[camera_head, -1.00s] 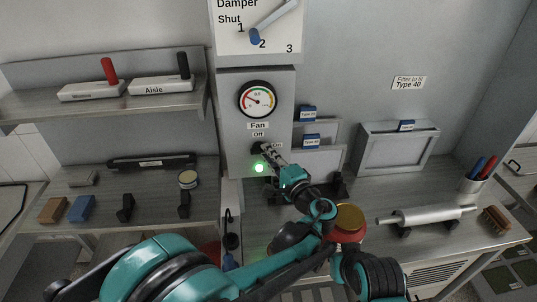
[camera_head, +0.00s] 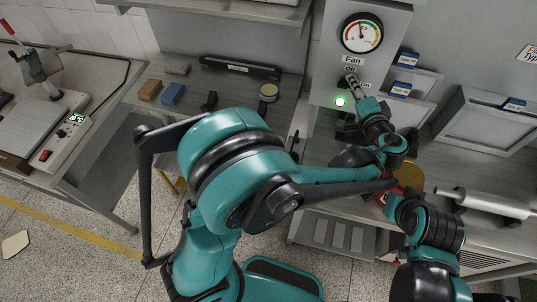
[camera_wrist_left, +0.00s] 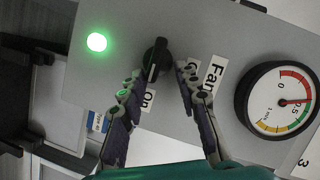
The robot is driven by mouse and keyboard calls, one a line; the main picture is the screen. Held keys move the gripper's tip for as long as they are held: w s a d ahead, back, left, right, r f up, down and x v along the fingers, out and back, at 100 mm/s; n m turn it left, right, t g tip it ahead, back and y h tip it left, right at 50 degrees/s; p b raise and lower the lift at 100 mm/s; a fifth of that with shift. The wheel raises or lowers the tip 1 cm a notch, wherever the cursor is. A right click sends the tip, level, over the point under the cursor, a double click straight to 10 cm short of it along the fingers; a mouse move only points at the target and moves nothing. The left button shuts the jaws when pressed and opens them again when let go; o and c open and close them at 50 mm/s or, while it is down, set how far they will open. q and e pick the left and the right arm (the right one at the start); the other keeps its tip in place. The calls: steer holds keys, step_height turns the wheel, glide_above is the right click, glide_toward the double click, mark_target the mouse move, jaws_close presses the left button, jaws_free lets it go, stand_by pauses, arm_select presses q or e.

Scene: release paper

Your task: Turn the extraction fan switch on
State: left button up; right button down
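The fan switch is a black rotary knob (camera_wrist_left: 156,60) on a grey panel (camera_wrist_left: 130,30), between an Off label and an On label (camera_wrist_left: 148,100). Its handle points toward the On label in the left wrist view. My left gripper (camera_wrist_left: 159,75) has its two fingers apart, one on each side of the knob, with a visible gap around it. In the head view the left gripper (camera_head: 350,80) is at the panel under the Fan label (camera_head: 352,60) and covers most of the knob. A green lamp (camera_head: 340,101) is lit beside it.
A round gauge (camera_head: 362,33) sits above the switch, its needle pointing about straight up. Framed filters (camera_head: 487,118) and a metal roller (camera_head: 480,203) stand at right.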

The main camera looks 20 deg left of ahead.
arm_select(q)
steer(key=s+a+r+n+h+p, duration=0.2)
steer(key=s+r+n+h+p, duration=0.3)
steer(key=s+n+p, duration=0.35)
steer(key=s+a+f+g+b, duration=0.2)
steer(key=s+a+f+b, duration=0.2)
steer(key=f+b, duration=0.3)
steer(key=s+a+f+g+b, duration=0.2)
steer(key=s+a+f+b, duration=0.2)
steer(key=a+f+b, duration=0.3)
steer(key=s+a+f+g+b, duration=0.2)
steer(key=a+f+b, duration=0.3)
steer(key=f+b, duration=0.4)
step_height(320, 180, down, 3)
steer(key=shift+s+a+r, duration=0.15)
steer(key=shift+s+a, duration=0.15)
steer(key=shift+s, duration=0.6)
